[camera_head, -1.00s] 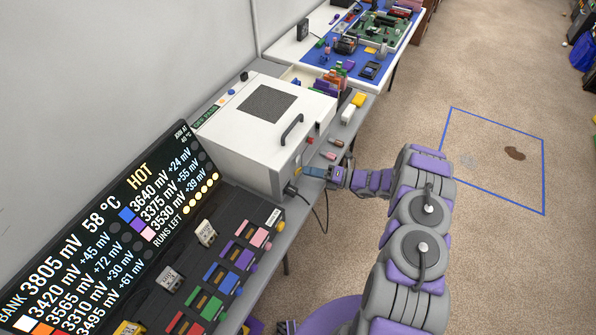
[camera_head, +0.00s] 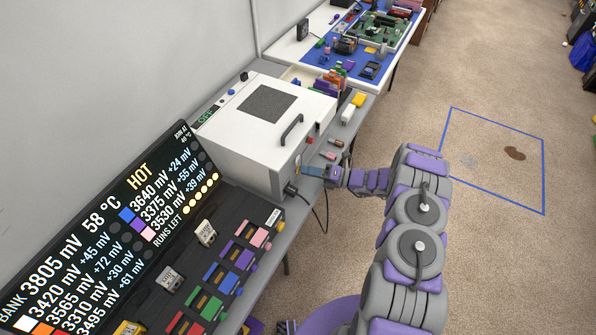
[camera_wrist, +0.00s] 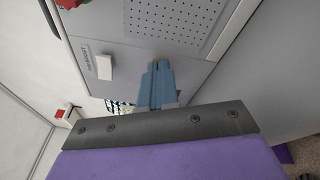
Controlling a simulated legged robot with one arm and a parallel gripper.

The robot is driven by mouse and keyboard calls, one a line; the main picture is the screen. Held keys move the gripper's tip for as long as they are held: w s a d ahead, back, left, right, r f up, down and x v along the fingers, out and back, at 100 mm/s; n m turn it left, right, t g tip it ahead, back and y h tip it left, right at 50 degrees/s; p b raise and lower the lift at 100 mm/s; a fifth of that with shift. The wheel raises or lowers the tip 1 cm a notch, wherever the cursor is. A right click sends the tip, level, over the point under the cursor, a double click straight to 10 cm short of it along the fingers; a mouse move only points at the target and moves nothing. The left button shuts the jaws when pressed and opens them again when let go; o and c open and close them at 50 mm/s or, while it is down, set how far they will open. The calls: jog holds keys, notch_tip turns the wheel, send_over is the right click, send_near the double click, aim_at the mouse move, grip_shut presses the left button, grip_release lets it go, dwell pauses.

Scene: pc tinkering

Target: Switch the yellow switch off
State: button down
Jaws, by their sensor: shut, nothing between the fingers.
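The white box-shaped machine (camera_head: 262,135) stands on the grey bench with its panel side facing my arm. A small yellowish part (camera_head: 298,160), perhaps the yellow switch, shows on that side just above my gripper (camera_head: 306,171). My gripper is shut and empty, with its blue fingers close to the panel; contact cannot be told. In the wrist view, the shut fingers (camera_wrist: 157,68) lie in front of a grey panel. A pale block-like switch (camera_wrist: 104,67) beside a label sits left of the fingertips; no clear yellow shows there. A small green display (camera_head: 206,117) appears to read OFF.
A black plug and cable (camera_head: 291,189) hang below my gripper. A red button (camera_head: 310,140) is above it. Small cylinders (camera_head: 329,155) lie on the bench nearby. A black display board (camera_head: 110,225) leans at left. The carpet to the right is open.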

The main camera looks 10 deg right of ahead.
jog(key=s+p+v, duration=0.1)
jog(key=v, duration=0.5)
jog(key=shift+a, duration=0.35)
jog(key=shift+s+d, duration=0.1)
jog(key=p+v, duration=0.2)
jog(key=v, duration=1.5)
jog(key=shift+d+f+p, duration=0.15)
jog(key=shift+d+p, duration=0.05)
jog(key=shift+p, duration=0.1)
